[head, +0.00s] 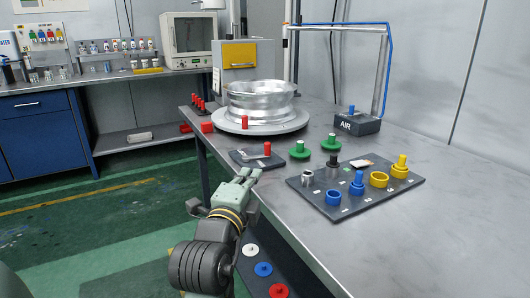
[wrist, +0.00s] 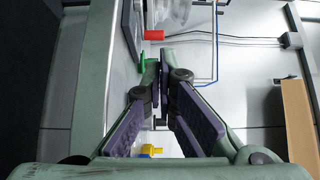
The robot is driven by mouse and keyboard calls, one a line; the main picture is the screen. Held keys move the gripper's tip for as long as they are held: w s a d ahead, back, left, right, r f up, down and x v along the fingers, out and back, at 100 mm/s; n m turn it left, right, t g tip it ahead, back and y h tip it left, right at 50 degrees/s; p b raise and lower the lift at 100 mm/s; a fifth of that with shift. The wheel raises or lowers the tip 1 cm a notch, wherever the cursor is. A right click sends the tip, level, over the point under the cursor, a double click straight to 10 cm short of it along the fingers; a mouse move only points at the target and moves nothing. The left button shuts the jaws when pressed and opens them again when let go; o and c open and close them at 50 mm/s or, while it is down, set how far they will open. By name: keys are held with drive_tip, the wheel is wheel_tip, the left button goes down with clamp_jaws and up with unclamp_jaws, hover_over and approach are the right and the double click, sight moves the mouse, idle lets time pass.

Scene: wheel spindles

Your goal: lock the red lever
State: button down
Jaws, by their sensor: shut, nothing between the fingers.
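The red lever (head: 267,149) has an upright red knob at the right end of a light metal arm on a dark plate (head: 240,160) near the table's left edge. My gripper (head: 250,174) is just in front of that plate, closer to the camera than the knob, and appears apart from it. In the wrist view, my gripper (wrist: 160,70) has its fingertips together with nothing between them. A red cylinder (wrist: 154,35) shows just beyond the tips; I cannot tell for sure that it is the lever's knob.
A silver wheel (head: 262,100) sits on a round base (head: 258,125) behind the lever. Green knobs (head: 301,150) stand to its right. A dark board (head: 340,212) holds blue and yellow parts. A box marked AIR (head: 357,124) stands farther back. The table's right front is clear.

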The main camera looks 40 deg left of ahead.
sight(267, 147)
drive_tip(key=p+x, duration=0.2)
drive_tip(key=x, duration=1.1)
drive_tip(key=shift+w+f+p, duration=0.1)
drive_tip(key=shift+p, duration=0.2)
